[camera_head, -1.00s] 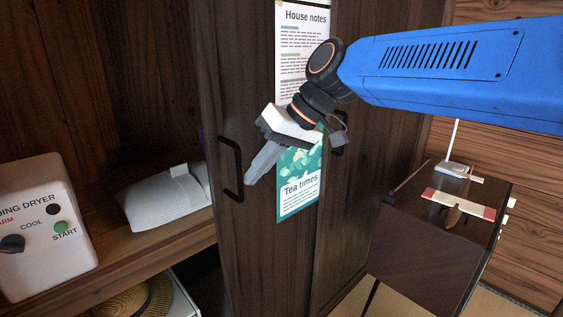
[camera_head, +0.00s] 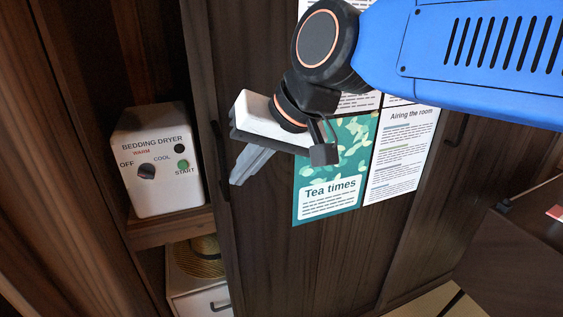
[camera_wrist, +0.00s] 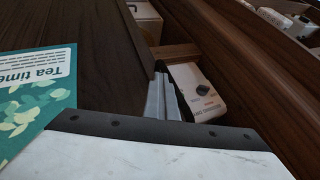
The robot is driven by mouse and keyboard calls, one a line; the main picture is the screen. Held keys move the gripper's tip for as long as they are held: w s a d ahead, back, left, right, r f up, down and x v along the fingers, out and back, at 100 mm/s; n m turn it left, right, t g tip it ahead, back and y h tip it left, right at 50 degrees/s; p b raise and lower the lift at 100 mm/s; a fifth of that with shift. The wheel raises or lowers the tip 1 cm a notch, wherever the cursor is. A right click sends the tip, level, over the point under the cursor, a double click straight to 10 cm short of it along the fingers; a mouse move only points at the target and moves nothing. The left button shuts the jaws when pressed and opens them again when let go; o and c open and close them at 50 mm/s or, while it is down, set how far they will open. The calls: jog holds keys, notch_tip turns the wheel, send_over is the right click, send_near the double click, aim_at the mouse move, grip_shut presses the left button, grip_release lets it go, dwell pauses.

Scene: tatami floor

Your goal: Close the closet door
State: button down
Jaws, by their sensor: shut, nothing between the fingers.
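The closet door (camera_head: 275,245) is a dark brown wooden sliding panel with posters on it. It stands partly open, with a gap at its left. Its black bar handle (camera_head: 223,165) is near the left edge. My gripper (camera_head: 238,180) is shut and empty in front of the door, its fingertips close beside the handle; I cannot tell if they touch it. In the wrist view the shut fingers (camera_wrist: 162,97) point past the edge of the door (camera_wrist: 110,60) toward the gap.
Inside the gap a white bedding dryer (camera_head: 158,165) sits on a shelf (camera_head: 170,228). Below are a straw hat (camera_head: 195,258) and a white drawer box (camera_head: 203,298). A second panel with a handle (camera_head: 455,130) is at the right. A dark table (camera_head: 515,255) stands at the lower right.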

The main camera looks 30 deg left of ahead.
jog(key=s+a, duration=1.2)
jog(key=s, duration=0.4)
jog(key=shift+s+a, duration=0.15)
jog(key=shift+a, duration=0.2)
